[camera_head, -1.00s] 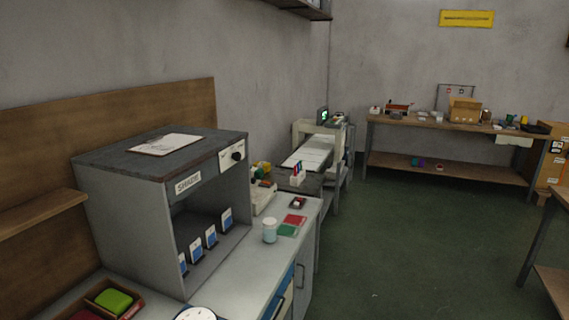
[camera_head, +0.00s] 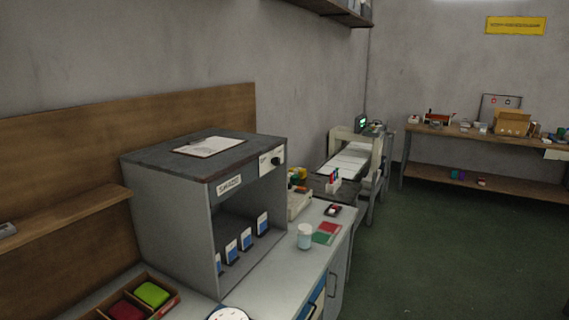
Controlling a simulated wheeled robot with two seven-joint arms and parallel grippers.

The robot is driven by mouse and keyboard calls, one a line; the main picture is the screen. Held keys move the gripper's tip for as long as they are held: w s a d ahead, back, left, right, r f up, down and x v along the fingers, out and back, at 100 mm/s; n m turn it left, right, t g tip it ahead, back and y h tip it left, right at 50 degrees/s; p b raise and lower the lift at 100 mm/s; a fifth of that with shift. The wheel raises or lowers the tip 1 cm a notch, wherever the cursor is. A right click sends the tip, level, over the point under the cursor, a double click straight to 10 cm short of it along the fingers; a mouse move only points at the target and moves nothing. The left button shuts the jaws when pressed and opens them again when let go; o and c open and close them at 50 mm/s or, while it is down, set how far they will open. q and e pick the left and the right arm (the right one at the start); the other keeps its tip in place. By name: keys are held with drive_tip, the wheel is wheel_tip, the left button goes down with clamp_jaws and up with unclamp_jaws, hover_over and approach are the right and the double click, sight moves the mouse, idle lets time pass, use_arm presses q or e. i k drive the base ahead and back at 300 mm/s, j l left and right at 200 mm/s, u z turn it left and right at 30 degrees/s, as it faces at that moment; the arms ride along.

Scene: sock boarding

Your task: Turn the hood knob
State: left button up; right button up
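The hood is a grey box (camera_head: 165,195) with an open front, standing on the counter at the left of the head view. A small label is on its front edge. The dark round knob (camera_head: 277,160) sits on a white plate at the upper right of the hood's front. Several blue-and-white packets (camera_head: 247,238) stand inside the hood. A clipboard with paper (camera_head: 210,145) lies on its top. Neither of my grippers shows in the view.
On the counter are a white jar (camera_head: 304,236), red and green squares (camera_head: 327,233), a divided wooden tray (camera_head: 171,303) and a round white dial (camera_head: 228,314). A conveyor-like machine (camera_head: 345,160) and a workbench (camera_head: 480,140) stand farther back. The green floor (camera_head: 440,250) at right is open.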

sight(276, 161)
drive_tip(key=u, duration=0.25)
drive_tip(key=i+l+u, duration=0.45)
drive_tip(key=l+u, duration=0.25)
